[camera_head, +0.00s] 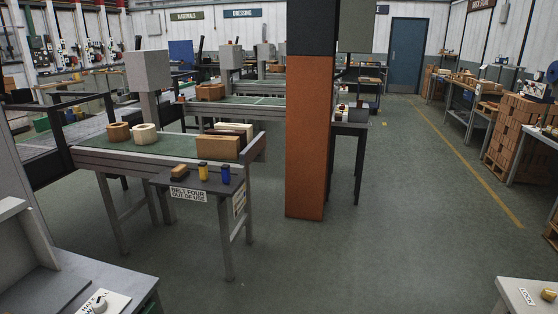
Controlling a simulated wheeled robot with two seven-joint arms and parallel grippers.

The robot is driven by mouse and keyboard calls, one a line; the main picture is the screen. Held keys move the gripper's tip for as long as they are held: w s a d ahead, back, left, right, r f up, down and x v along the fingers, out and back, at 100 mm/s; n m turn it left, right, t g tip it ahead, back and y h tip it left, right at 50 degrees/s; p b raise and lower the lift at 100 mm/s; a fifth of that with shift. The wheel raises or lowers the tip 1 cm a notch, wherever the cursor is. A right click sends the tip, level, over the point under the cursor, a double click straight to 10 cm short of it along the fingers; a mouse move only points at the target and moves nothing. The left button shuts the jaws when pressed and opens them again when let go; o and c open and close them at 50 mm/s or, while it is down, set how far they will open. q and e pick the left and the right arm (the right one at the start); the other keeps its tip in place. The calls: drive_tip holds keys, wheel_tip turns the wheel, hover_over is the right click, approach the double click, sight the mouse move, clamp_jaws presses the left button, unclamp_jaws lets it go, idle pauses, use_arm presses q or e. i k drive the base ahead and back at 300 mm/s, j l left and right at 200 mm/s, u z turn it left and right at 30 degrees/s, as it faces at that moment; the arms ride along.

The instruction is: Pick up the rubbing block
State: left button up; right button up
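A small brown block with a darker base (179,173), which looks like the rubbing block, lies on the dark side shelf (215,184) of a belt conveyor, left of centre. A yellow cylinder (203,172) and a blue cylinder (226,175) stand to its right on the same shelf. The block is too small to tell for certain what it is. Neither of my grippers is in view.
The conveyor (180,147) carries bricks and rings; its sign (188,194) reads "BELT FOUR OUT OF USE". An orange and black pillar (305,140) stands right of it. Table corners fill the lower left (70,275) and lower right (515,292). Floor (380,240) between is clear.

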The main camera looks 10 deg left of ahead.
sight(180, 172)
drive_tip(key=i+u, duration=0.4)
drive_tip(key=i+l+u, duration=0.25)
drive_tip(key=u, duration=0.15)
drive_tip(key=i+l+u, duration=0.65)
drive_tip(key=u, duration=0.15)
